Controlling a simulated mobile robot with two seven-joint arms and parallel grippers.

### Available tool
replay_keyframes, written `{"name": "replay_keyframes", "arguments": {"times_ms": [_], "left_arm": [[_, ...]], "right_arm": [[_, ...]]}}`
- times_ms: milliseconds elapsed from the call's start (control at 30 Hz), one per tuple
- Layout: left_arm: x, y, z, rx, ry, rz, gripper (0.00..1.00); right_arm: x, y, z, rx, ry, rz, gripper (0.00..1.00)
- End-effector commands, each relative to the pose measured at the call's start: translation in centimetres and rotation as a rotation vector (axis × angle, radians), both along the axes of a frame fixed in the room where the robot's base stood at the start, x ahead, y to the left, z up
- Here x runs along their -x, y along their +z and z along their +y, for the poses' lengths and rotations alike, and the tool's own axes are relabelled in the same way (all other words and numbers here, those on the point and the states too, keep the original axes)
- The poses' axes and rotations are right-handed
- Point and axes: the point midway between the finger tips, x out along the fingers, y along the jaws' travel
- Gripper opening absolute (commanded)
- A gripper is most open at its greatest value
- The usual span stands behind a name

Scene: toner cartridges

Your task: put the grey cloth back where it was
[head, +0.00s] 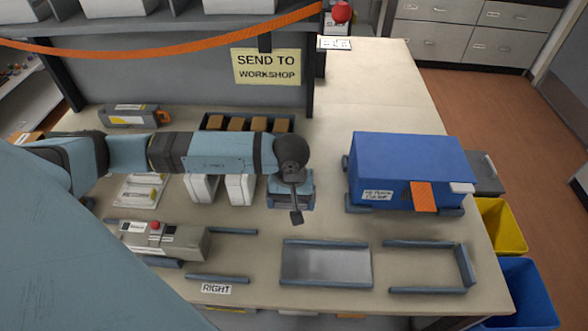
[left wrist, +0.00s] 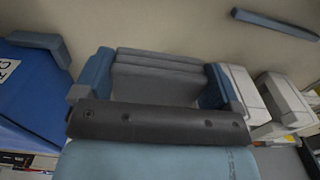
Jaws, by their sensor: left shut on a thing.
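The grey cloth (left wrist: 158,72) shows in the left wrist view as a folded stack of layers, directly in front of my left gripper. Blue side pieces (left wrist: 221,86) flank it. My left gripper (head: 295,205) points down at the middle of the bench in the head view and is shut on the cloth. A small blue-edged holder (head: 308,198) shows around and below the gripper. The arm and gripper hide most of the cloth in the head view, and I cannot tell whether it rests in the holder or hangs just above it. My right gripper is not in view.
A blue machine (head: 410,165) with an orange tab stands to the right. White boxes (head: 240,188) stand close on the left. A grey unit with a red button (head: 165,240) sits front left. An empty metal tray (head: 327,264) lies in front. The bench's back right is clear.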

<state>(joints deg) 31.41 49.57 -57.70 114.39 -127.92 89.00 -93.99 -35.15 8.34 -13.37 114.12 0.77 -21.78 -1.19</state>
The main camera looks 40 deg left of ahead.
Motion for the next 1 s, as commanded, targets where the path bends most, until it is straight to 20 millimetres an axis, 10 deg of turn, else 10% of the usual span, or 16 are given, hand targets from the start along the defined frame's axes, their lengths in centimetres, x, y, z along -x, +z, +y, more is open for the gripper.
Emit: {"name": "replay_keyframes", "arguments": {"times_ms": [667,1000], "left_arm": [[-14.3,0.3,8.7,0.001,0.004,0.0,0.67],[-14.3,-3.5,8.8,0.001,-0.001,0.001,0.67]], "right_arm": [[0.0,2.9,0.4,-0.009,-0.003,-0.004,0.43],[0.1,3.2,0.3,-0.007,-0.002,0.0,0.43]]}}
